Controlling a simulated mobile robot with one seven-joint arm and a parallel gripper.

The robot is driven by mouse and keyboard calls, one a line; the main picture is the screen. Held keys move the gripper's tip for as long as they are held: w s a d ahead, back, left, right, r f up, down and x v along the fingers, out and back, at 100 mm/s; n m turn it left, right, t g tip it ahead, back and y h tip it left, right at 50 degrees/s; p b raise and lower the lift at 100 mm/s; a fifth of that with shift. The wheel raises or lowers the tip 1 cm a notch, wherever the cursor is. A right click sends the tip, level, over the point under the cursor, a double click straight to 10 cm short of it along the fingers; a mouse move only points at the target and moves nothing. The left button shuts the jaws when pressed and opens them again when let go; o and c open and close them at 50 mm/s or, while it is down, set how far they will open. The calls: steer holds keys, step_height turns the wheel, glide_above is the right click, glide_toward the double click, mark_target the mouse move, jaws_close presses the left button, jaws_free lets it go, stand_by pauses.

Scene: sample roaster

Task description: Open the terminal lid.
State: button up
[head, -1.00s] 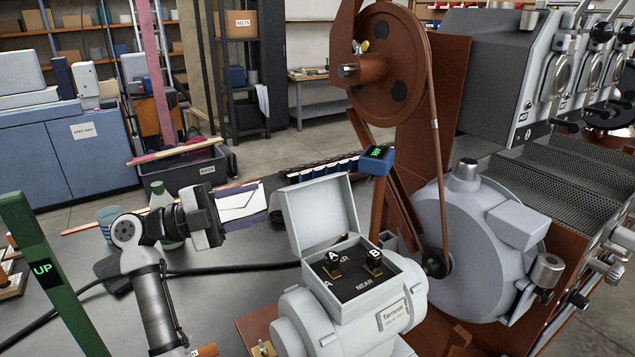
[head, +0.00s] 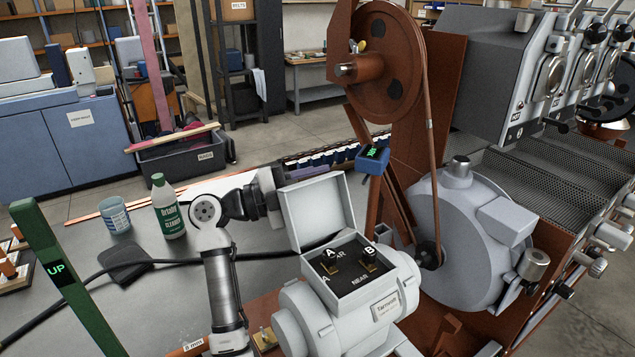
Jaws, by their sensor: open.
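The grey terminal box (head: 382,292) sits on top of the motor housing, facing up. Its lid (head: 320,212) stands raised at the box's far side, tilted back, so the dark inside shows. Inside are brass terminals with black caps marked A (head: 331,256) and B (head: 368,256), and the words FAR, partly covered, and NEAR. My gripper (head: 268,193) is just left of and behind the raised lid.
A cleaner bottle (head: 168,210) and a blue cup (head: 115,215) stand on the grey bench left of my arm. A black cable (head: 160,262) crosses the bench. A belt wheel (head: 385,55) and belt rise behind the box, and the round blower (head: 455,240) stands right.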

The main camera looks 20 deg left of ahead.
mark_target(327, 175)
jaws_close()
stand_by(0.3)
steer(key=m+b, duration=0.1)
steer(key=s+d+r+m+b, duration=0.1)
steer(key=r+m+g+b, duration=0.1)
steer(key=m, duration=0.1)
steer(key=shift+s+d+r+y, duration=0.15)
steer(key=shift+s+d+y, duration=0.1)
steer(key=shift+d+y, duration=0.15)
steer(key=shift+s+d+r+m+g+b, duration=0.2)
steer(key=shift+d+r+m+g+b, duration=0.1)
steer(key=shift+r+m, duration=0.1)
